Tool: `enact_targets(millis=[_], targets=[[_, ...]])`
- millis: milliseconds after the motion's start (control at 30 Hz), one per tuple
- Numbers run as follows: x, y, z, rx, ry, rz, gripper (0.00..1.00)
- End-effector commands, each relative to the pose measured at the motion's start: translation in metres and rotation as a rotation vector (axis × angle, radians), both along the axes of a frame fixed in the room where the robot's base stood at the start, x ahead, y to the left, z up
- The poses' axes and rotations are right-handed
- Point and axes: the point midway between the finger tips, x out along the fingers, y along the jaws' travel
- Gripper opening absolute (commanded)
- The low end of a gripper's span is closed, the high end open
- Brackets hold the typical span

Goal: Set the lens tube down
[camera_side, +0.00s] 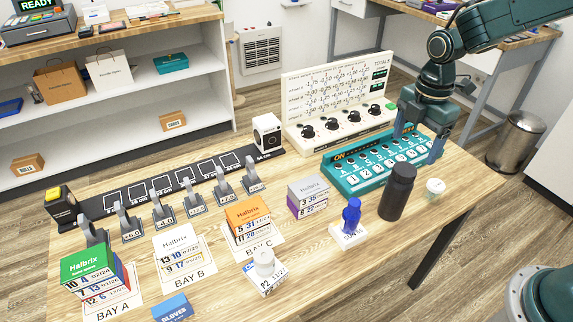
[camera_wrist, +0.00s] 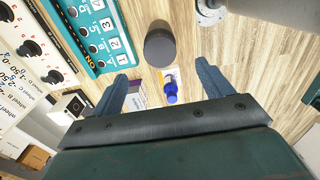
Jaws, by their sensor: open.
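A dark cylinder (camera_side: 397,192), which looks like the lens tube, stands upright on the wooden table right of the blue bottle. In the wrist view the dark cylinder (camera_wrist: 160,48) shows beyond my fingertips, near the middle. My gripper (camera_side: 419,140) is open, pointing down by the right end of the teal button panel, behind the cylinder and apart from it. In the wrist view my gripper (camera_wrist: 162,75) has its two blue fingers wide apart, and nothing is held between them.
The teal button panel (camera_side: 345,183) lies behind the cylinder. A small white jar (camera_side: 435,187) stands right of it. Stacked boxes (camera_side: 308,194) and a row of grey clips are farther left. The front right tabletop is bare.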

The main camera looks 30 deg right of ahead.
Motion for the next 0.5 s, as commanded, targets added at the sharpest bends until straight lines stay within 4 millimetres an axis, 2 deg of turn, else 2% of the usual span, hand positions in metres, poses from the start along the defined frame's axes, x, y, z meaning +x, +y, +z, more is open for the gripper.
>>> enact_targets(millis=[267,500], targets=[[-0.008,0.0,0.015,0.001,-0.027,-0.078,0.79],[-0.034,0.001,0.053,0.015,-0.101,-0.305,0.79]])
